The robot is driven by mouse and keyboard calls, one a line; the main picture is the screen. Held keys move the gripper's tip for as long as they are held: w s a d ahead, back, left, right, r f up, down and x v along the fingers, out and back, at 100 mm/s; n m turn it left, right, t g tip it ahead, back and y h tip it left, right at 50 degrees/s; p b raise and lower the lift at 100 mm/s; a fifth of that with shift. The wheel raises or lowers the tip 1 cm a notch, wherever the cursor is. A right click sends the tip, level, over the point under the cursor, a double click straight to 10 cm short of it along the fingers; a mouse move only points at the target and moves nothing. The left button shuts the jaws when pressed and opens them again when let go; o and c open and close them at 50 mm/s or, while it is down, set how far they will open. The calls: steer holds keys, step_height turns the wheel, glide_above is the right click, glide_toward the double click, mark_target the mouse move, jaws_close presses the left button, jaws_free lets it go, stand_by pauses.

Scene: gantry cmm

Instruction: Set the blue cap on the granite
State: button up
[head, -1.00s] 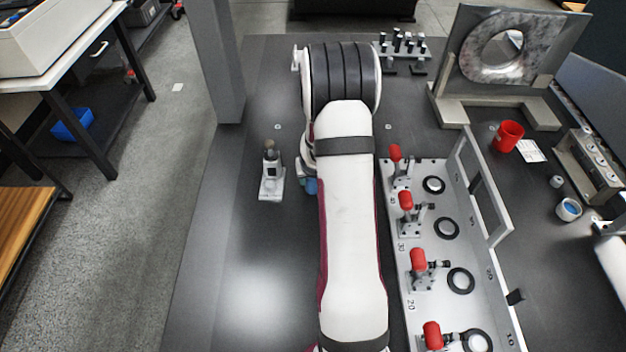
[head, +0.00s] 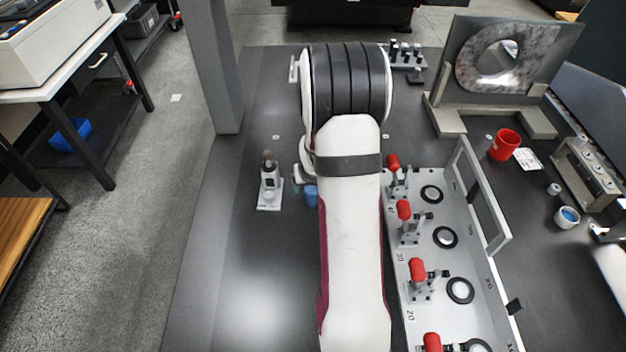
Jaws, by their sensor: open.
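The blue cap (head: 310,194) is on the dark granite surface (head: 262,250), just left of my white forearm. It looks upright, and its right side is close to the arm's edge. My gripper (head: 302,183) is mostly hidden behind my arm; a small pale and greenish part shows just left of and above the cap. The jaws are open. The gap between the jaws and the cap is too small to judge.
A small grey stand (head: 269,190) is left of the cap. The fixture plate (head: 414,322) with several red-handled clamps lies right of my arm. A red cup (head: 505,144) and a ring-mounted plate (head: 455,75) are at far right. Granite at front left is clear.

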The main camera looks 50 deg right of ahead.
steer(key=v, duration=0.8)
steer(key=a+r+y, duration=0.2)
steer(key=a+r, duration=0.2)
steer(key=a, duration=0.6)
steer(key=s+a+r+n+g+y, duration=0.1)
steer(key=s+a+r+g, duration=0.1)
steer(key=s+a, duration=0.7)
steer(key=s+a+r+g+y, duration=0.1)
steer(key=s+a+r, duration=0.2)
steer(key=s+a, duration=0.6)
steer(key=shift+s+a+n+g+y, duration=0.2)
steer(key=shift+a+n+g+y, duration=0.15)
steer(key=shift+a, duration=0.5)
